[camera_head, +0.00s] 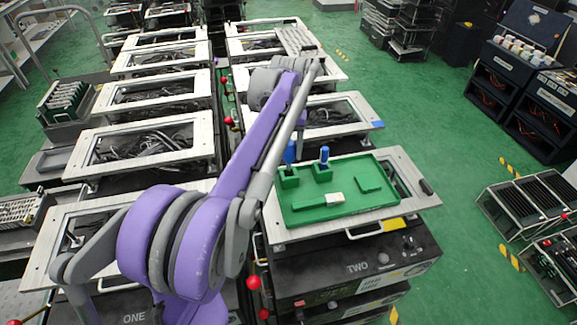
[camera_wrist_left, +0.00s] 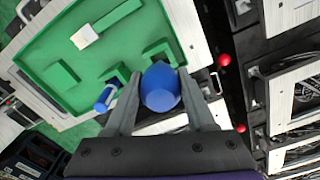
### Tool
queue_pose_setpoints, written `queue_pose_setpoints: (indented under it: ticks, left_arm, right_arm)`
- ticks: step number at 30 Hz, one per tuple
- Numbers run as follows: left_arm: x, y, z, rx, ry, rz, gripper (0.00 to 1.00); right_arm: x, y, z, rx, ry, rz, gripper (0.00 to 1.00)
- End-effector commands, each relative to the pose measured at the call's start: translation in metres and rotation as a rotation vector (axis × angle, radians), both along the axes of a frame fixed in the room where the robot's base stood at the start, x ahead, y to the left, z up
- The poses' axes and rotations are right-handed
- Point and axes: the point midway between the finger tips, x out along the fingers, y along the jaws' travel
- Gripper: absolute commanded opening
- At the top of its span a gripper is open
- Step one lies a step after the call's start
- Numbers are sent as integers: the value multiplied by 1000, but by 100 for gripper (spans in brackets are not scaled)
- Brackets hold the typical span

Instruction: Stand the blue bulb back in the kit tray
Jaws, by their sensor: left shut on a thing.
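The kit tray (camera_head: 375,207) is a shallow green tray on the nearer right bench, with raised green blocks; it also shows in the wrist view (camera_wrist_left: 40,45). My left gripper (camera_wrist_left: 160,82) is shut on the blue bulb (camera_wrist_left: 160,92), whose rounded end faces the wrist camera. In the head view the bulb (camera_head: 289,152) shows just above the left block (camera_head: 287,178), partly beside my arm. I cannot tell whether its lower end is in the block. The gripper's fingers are mostly hidden behind my arm there. My right gripper is not in view.
A second blue piece (camera_head: 324,155) stands in the neighbouring block (camera_head: 322,173). Red lever knobs (camera_head: 253,282) line the gap between the benches.

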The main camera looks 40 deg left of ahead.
Motion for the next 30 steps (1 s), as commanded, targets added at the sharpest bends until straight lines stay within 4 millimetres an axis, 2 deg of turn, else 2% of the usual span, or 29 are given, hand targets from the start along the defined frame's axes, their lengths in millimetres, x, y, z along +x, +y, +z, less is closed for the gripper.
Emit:
queue_pose_setpoints:
  ticks: [12, 23, 24, 29, 30]
  left_arm:
    - [1, 0, -50, 0, -1, 0, 33]
    - [0, 0, -54, 0, -1, 0, 33]
    - [0, 0, -55, 0, -1, 0, 57]
    - [0, 0, -54, 0, -1, 0, 85]
    - [0, 0, -54, 0, -1, 0, 85]
  right_arm:
    - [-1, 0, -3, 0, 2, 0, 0]
    - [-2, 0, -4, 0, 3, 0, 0]
    - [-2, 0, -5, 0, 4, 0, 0]
    - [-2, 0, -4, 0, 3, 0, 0]
    - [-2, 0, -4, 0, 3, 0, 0]
